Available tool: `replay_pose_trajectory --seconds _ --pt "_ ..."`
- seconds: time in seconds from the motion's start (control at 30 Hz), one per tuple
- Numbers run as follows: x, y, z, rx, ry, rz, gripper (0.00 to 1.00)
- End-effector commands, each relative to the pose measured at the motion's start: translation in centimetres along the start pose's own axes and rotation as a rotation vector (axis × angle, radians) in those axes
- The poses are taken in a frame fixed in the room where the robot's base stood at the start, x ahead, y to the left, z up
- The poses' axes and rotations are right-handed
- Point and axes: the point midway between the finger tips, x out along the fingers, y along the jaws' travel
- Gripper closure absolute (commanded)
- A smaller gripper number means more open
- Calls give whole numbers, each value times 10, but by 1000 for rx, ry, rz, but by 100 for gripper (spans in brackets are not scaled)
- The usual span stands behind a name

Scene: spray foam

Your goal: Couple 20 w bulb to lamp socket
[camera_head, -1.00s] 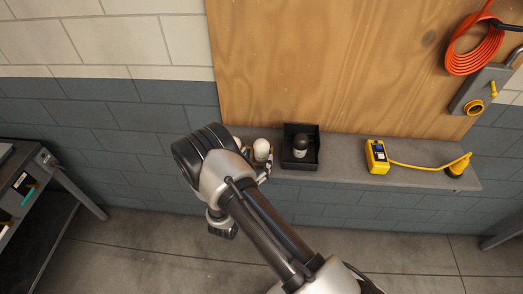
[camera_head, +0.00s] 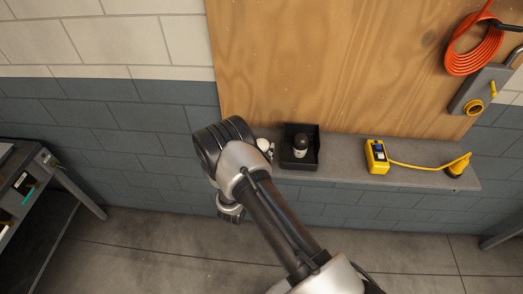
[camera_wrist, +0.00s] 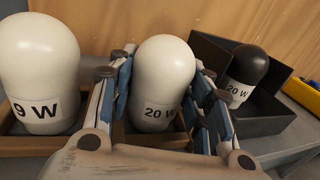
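A white bulb marked 20 W (camera_wrist: 162,85) stands upright in a wooden tray (camera_wrist: 82,146) in the wrist view. My gripper (camera_wrist: 165,100) has its blue-padded fingers on both sides of this bulb; they look open around it, and any contact is hard to make out. A larger white bulb marked 9 W (camera_wrist: 38,70) stands to its left. A dark-topped bulb marked 20 W (camera_wrist: 246,75) stands in a black box (camera_wrist: 273,120) to the right. In the head view my arm hides most of the white bulbs.
The shelf (camera_head: 345,172) is narrow, against a plywood board. An orange cable coil (camera_head: 474,52) hangs at the upper right.

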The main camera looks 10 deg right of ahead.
Motion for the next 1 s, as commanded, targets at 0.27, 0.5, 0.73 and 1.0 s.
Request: replay_pose_trajectory --seconds 0.27,0.5,0.73,1.0 --pt "0 0 0 0 0 0 76" --pt "0 0 0 0 -1 0 81" --pt "0 0 8 1 -1 0 82" --pt "0 0 62 4 -4 0 82"
